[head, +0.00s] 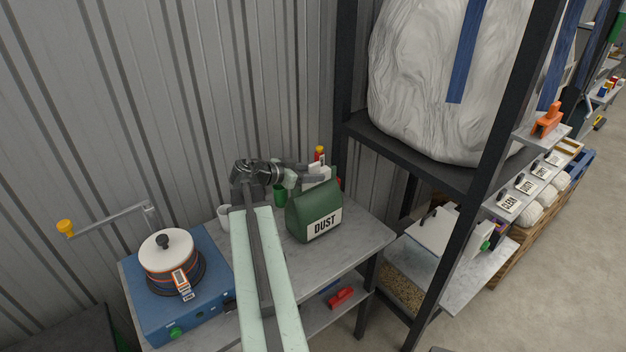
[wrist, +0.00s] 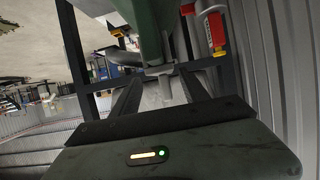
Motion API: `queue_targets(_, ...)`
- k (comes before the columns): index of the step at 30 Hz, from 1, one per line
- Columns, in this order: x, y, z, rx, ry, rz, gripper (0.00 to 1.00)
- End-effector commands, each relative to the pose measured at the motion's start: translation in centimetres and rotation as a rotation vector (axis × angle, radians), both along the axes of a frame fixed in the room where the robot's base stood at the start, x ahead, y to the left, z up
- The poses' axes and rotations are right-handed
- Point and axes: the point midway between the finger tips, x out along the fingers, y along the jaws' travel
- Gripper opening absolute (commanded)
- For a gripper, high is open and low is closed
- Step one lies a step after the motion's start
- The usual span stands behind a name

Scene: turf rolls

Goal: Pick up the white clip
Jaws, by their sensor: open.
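My gripper (head: 303,174) reaches over the back of the grey workbench (head: 352,250), just behind the green DUST bag (head: 314,212). In the wrist view its two dark fingers stand apart, and the gripper (wrist: 160,72) is open. A pale grey-white shape (wrist: 164,92) shows between the fingers; I cannot tell whether it is the white clip or whether it is touched. In the head view a small white item (head: 323,174) stands right by the fingertips, partly hidden by them. The clip's outline is not clear in either view.
A red and yellow item (wrist: 215,30) stands close beside the fingers. A green cup (head: 280,195) and a white cup (head: 224,217) are near my arm. A dark rack post (head: 343,90) rises at right.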

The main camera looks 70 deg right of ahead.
Motion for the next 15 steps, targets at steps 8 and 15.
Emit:
queue_targets(8,-0.7,-2.2,-1.3,0.0,0.0,0.0,0.53)
queue_targets(15,-2.0,-4.5,-2.2,0.0,0.0,0.002,0.53)
